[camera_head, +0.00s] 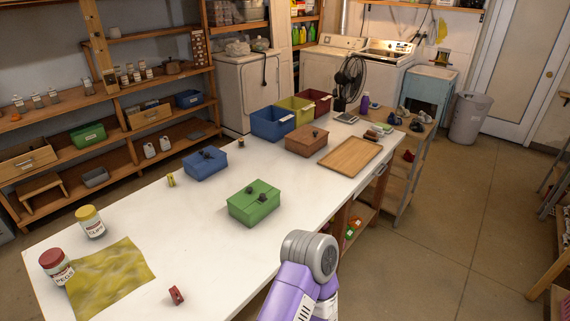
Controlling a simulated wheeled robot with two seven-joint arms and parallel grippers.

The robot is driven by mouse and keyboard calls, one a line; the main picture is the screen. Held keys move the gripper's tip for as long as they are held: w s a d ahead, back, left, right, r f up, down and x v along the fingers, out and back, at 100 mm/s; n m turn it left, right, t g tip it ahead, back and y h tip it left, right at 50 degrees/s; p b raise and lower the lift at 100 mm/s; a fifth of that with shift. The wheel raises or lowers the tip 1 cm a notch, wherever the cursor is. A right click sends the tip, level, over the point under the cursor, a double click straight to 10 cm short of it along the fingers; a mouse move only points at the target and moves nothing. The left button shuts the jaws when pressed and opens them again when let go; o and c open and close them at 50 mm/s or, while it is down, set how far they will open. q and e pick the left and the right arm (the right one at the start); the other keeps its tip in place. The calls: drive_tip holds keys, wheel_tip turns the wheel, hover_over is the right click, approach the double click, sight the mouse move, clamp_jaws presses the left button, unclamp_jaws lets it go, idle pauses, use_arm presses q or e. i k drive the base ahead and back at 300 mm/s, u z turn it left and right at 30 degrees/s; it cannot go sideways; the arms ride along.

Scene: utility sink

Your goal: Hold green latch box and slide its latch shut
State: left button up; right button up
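The green latch box (243,212) stands on the white table near its middle. Its lid looks closed. Two small dark latch parts (262,198) show on top, one near the middle of the lid and one closer to the rear edge. They look apart, but they are too small to tell exactly how the latch sits. Neither of my grippers is in view. A purple and grey link of one of my arms shows at the bottom, nearer the camera than the box and apart from it in the picture.
A blue latch box (205,165) and a brown box (306,142) stand farther back on the white table (205,262). Blue (272,124), yellow and red bins, a fan and a wooden board (350,156) are beyond. Table around the green box is clear.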

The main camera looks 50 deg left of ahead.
sight(262, 198)
drive_tip(key=i, duration=0.35)
drive_tip(key=u, duration=2.05)
